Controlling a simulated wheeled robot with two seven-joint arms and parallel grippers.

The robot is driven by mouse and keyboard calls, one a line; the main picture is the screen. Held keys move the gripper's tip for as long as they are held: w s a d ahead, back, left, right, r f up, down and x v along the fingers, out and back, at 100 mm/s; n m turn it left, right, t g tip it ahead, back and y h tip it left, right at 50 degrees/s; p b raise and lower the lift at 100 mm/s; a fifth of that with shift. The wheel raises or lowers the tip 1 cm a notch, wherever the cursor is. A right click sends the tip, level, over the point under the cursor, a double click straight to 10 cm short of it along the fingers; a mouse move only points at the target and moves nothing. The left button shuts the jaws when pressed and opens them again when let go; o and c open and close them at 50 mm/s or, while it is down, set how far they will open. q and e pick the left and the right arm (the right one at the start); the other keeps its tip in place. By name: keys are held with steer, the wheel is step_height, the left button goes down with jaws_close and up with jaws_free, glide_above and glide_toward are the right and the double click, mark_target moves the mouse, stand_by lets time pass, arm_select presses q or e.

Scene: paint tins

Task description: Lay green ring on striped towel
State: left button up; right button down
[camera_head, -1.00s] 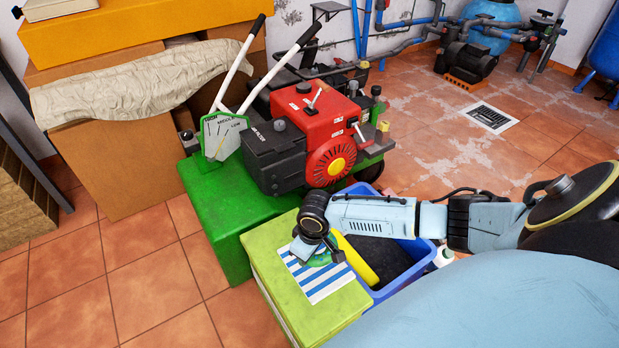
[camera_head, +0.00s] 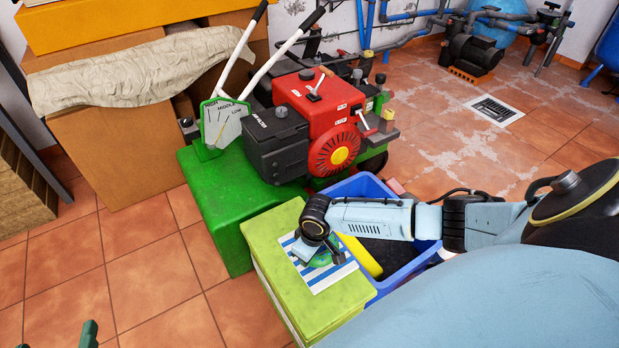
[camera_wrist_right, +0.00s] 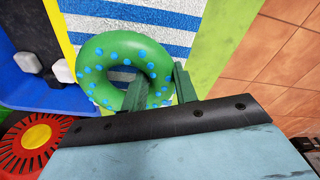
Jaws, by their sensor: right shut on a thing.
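The green ring with blue dots (camera_wrist_right: 92,52) is in my right gripper (camera_wrist_right: 162,90), whose fingers are shut across its rim, one inside the hole. In the head view this gripper (camera_head: 334,252) partly covers the ring (camera_head: 321,259). The ring is over the blue-and-white striped towel (camera_head: 322,282), also behind it in the wrist view (camera_wrist_right: 180,42). I cannot tell whether ring and towel touch. The towel lies on a yellow-green box (camera_head: 272,247). Two dark green fingertips of my left gripper (camera_head: 55,340) show apart at the bottom left edge, far from the ring.
A blue crate (camera_head: 383,290) with a yellow item (camera_head: 362,257) stands right beside the box. A red engine machine (camera_head: 318,120) and green block (camera_head: 215,195) stand behind. Tiled floor (camera_head: 150,270) is clear at left.

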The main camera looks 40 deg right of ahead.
arm_select(q)
steer(key=shift+w+d+r+t, duration=0.15)
steer(key=shift+r+t, duration=0.2)
steer(key=shift+r, duration=0.15)
steer(key=shift+w+d+r+t, duration=0.1)
steer(key=shift+r+t, duration=0.25)
steer(key=shift+r, duration=0.1)
arm_select(e)
steer(key=shift+f, duration=0.4)
arm_select(q)
steer(key=shift+r, duration=0.1)
arm_select(e)
steer(key=shift+f, duration=0.1)
steer(key=c, duration=1.1)
jaws_free()
arm_select(q)
steer(key=shift+h, duration=0.3)
